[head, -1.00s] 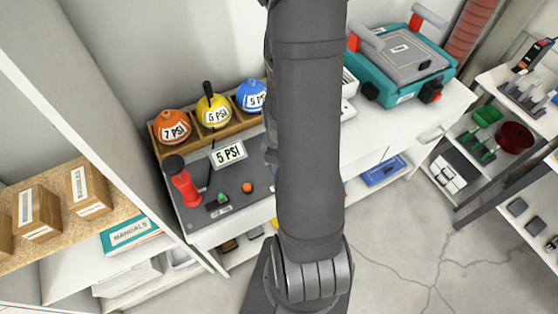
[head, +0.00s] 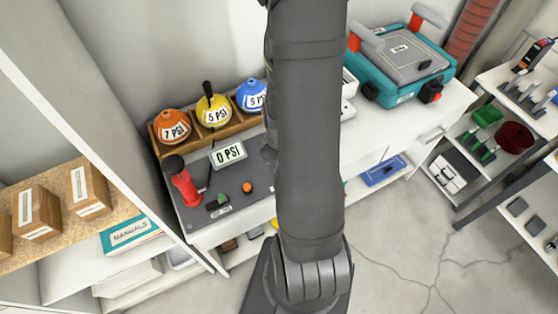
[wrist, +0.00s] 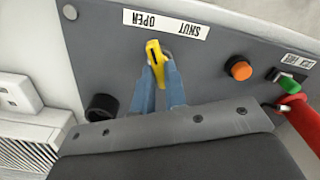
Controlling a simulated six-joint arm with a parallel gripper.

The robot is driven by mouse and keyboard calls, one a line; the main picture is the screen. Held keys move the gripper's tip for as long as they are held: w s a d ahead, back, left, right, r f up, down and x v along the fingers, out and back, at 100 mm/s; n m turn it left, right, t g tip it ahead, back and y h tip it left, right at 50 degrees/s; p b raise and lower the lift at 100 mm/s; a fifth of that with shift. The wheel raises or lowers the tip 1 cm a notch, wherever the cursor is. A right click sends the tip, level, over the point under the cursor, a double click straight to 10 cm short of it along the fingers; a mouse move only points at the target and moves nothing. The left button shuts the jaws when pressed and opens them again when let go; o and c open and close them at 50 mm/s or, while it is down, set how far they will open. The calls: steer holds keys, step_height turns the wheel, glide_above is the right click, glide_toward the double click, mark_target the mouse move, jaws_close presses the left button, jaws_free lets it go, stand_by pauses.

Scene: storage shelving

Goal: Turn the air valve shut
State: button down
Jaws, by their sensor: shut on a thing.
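The air valve has a yellow lever (wrist: 153,50) on a dark grey panel, seen in the wrist view. My gripper (wrist: 159,74) has its blue fingers closed on either side of the yellow lever. The lever stands nearly upright in that picture, leaning a little left at its top. Its tip lies just under a white label (wrist: 165,24) with SHUT and OPEN, printed upside down in this view. In the head view my arm hides the gripper and the valve. The display (head: 228,154) there reads 0 PSI.
Orange, yellow and blue balls (head: 211,110), marked 7, 5 and 9 PSI, sit in a wooden rack behind the panel. A red pump (head: 183,185) stands at the panel's left. An orange button (wrist: 238,68) and a green switch (wrist: 289,84) are right of the lever.

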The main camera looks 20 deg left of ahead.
steer(key=m, duration=1.4)
stand_by(0.5)
steer(key=c, duration=1.5)
jaws_free()
steer(key=shift+o, duration=0.2)
step_height(320, 180, up, 18)
steer(key=shift+f, duration=0.25)
step_height(320, 180, down, 17)
steer(key=shift+f, duration=0.1)
